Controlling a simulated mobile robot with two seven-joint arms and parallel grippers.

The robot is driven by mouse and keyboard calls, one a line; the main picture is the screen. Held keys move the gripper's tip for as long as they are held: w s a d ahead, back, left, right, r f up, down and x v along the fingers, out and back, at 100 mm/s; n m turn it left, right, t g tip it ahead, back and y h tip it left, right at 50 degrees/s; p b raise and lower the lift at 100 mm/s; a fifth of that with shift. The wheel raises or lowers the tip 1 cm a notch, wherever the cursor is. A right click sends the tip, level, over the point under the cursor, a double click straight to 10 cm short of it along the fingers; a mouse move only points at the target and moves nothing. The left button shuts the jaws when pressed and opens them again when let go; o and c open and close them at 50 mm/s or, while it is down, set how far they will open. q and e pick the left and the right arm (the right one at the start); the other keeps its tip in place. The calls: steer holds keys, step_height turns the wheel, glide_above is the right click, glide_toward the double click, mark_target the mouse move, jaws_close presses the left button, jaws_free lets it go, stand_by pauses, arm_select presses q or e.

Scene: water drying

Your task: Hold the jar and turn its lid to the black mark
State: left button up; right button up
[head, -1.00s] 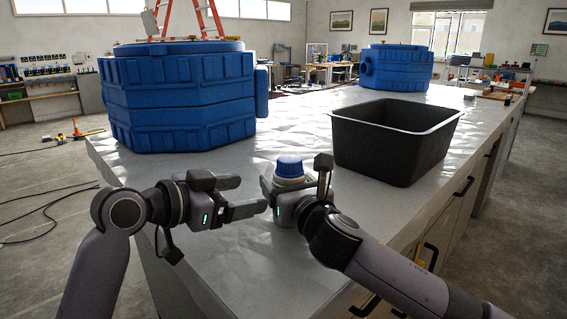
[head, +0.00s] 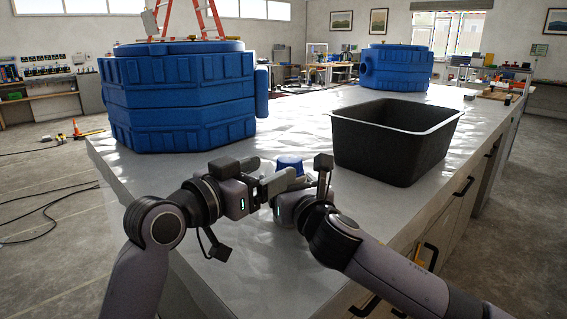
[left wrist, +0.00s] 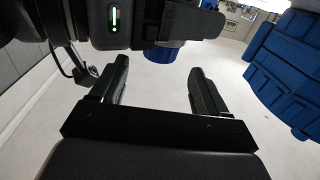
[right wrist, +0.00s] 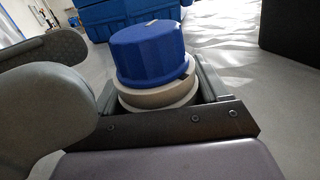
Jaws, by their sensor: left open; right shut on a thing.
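The jar has a ridged blue lid (head: 289,163) and a pale body (right wrist: 160,95). It stands upright over the worktop, and my right gripper (right wrist: 158,88) is shut around its body below the lid. My left gripper (head: 268,180) is open and empty, with its fingers just left of the lid in the head view and partly covering the jar. In the left wrist view the lid (left wrist: 160,54) shows beyond the open fingertips. In the right wrist view a small dark mark (right wrist: 189,68) shows at the lid's lower right edge; I cannot tell which part bears it.
A black open bin (head: 390,150) stands on the grey worktop (head: 300,115) right of the jar. A large blue tank (head: 180,100) stands behind on the left, and another blue tank (head: 397,70) farther back. The worktop between them is clear.

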mark_target(281, 165)
arm_select(q)
steer(key=shift+x, duration=2.55)
steer(key=c, duration=1)
